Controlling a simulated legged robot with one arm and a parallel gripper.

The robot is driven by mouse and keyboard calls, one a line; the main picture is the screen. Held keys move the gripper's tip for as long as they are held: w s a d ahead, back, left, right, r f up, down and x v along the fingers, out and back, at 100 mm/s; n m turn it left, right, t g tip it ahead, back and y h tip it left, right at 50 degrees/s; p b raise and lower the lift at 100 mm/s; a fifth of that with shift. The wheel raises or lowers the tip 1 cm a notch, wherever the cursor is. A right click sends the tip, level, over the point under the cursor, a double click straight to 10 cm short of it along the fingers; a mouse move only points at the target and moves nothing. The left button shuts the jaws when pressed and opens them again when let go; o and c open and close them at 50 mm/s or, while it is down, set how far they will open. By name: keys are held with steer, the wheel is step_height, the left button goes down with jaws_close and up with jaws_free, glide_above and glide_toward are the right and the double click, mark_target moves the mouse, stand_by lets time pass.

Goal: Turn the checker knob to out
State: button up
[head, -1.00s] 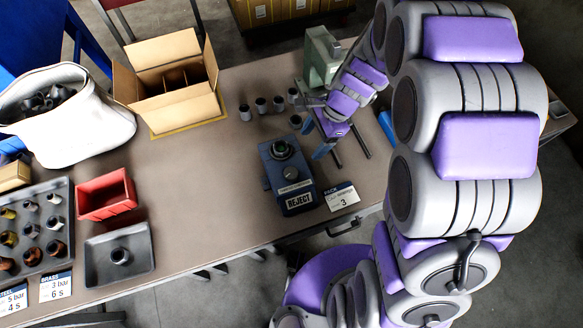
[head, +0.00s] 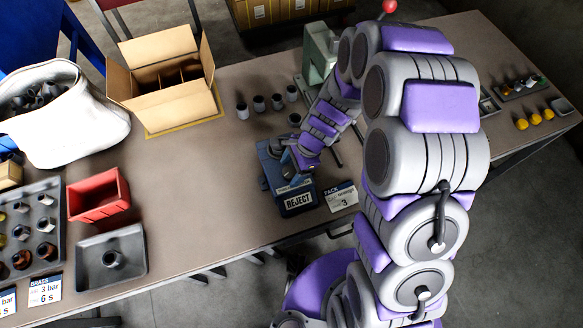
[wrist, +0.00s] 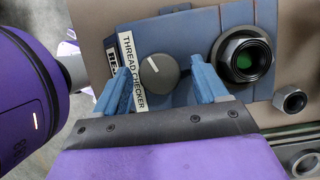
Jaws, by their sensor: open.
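The thread checker (head: 296,198) is a blue box near the table's front edge, with a REJECT plate on its front. Its knob (wrist: 159,72) is round and dark grey with a white pointer line, seen in the wrist view beside the THREAD CHECKER label (wrist: 132,73). The line points up and slightly left in that view. My gripper (wrist: 160,84) is open, with one blue finger on each side of the knob; I cannot tell whether either touches it. In the head view my gripper (head: 294,160) is over the checker and hides the knob. A fitting with a green centre (wrist: 244,58) sits on the checker.
Several grey fittings (head: 259,103) stand behind the checker. A green press (head: 318,57) stands further back. A PACK card (head: 341,196) lies right of the checker. The table between the checker and the red bin (head: 97,196) is clear.

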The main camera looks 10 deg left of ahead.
steer(key=shift+c, duration=0.2)
steer(key=c, duration=1)
steer(key=shift+n+p, duration=0.35)
steer(key=shift+n, duration=0.05)
steer(key=shift+w+a+r+n+g+h+p, duration=0.15)
steer(key=shift+n+g+h+p, duration=0.2)
steer(key=shift+n+p, duration=0.55)
steer(key=n+g+h+p, duration=0.1)
steer(key=n, duration=0.2)
steer(key=shift+n+p, duration=0.35)
steer(key=shift+n, duration=0.05)
steer(key=n+h, duration=0.1)
steer(key=n, duration=0.1)
steer(key=n+p, duration=0.1)
steer(key=n, duration=0.1)
steer(key=shift+w+a+h, duration=0.15)
steer(key=shift+a+h, duration=0.05)
steer(key=shift+h, duration=0.15)
steer(key=shift+n+h+p, duration=0.5)
steer(key=shift+n+p, duration=0.1)
steer(key=shift+n, duration=1)
